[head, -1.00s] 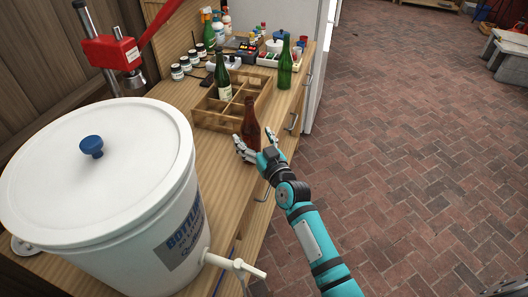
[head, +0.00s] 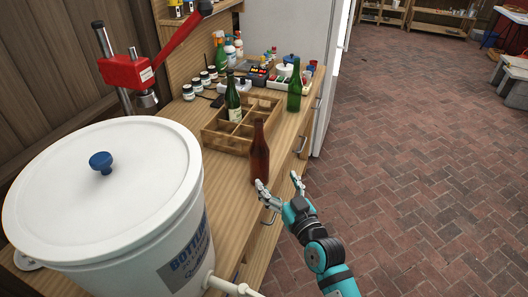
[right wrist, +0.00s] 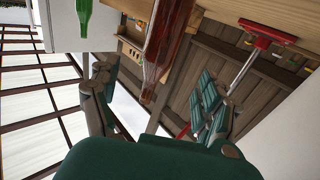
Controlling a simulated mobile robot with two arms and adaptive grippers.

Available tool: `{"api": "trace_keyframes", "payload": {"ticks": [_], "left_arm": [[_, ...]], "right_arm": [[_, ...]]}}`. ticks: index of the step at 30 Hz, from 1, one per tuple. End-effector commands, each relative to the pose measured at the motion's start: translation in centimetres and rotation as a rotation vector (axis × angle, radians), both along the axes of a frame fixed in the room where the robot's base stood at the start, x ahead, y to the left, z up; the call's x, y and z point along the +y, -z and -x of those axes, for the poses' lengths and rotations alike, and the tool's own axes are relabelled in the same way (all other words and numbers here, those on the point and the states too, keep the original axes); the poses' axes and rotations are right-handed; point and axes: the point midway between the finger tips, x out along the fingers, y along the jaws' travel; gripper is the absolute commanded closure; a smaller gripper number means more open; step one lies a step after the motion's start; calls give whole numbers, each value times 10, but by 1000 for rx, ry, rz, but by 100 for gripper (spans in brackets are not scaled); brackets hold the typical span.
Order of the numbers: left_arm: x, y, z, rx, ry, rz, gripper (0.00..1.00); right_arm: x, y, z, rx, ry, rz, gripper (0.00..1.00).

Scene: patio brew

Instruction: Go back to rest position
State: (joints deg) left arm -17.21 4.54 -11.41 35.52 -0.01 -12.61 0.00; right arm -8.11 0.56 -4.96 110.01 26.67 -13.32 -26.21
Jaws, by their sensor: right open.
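My right gripper (head: 279,186) is open and empty at the front edge of the wooden counter (head: 222,175). It is just in front of a brown bottle (head: 260,155), which stands upright on the counter. In the right wrist view the brown bottle (right wrist: 168,40) shows beyond and between the spread fingers (right wrist: 155,105), and it looks clear of them. My left gripper is in neither view.
A wooden crate (head: 209,136) behind the brown bottle holds a green bottle (head: 233,102). Another green bottle (head: 294,92) stands to its right. A white bucket (head: 150,235) with a tap fills the left.

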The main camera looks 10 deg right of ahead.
Motion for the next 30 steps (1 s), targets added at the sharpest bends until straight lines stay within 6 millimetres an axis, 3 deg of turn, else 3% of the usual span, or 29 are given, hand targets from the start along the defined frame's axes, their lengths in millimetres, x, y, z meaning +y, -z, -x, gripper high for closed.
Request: {"api": "trace_keyframes", "payload": {"ticks": [5, 8, 13, 18, 24, 30], "left_arm": [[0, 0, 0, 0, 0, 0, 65], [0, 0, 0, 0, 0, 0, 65], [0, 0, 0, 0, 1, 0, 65], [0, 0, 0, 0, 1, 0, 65], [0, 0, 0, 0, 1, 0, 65], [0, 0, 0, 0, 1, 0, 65]], "right_arm": [[2, 4, 3, 20, -10, 6, 21], [7, 19, 19, 107, -46, 29, 21], [13, 69, 83, 429, -121, 106, 21], [1, 105, 154, 736, -115, 169, 21], [-18, 120, 215, 971, -64, 213, 21], [-37, 124, 267, 1154, 4, 241, 21]]}}
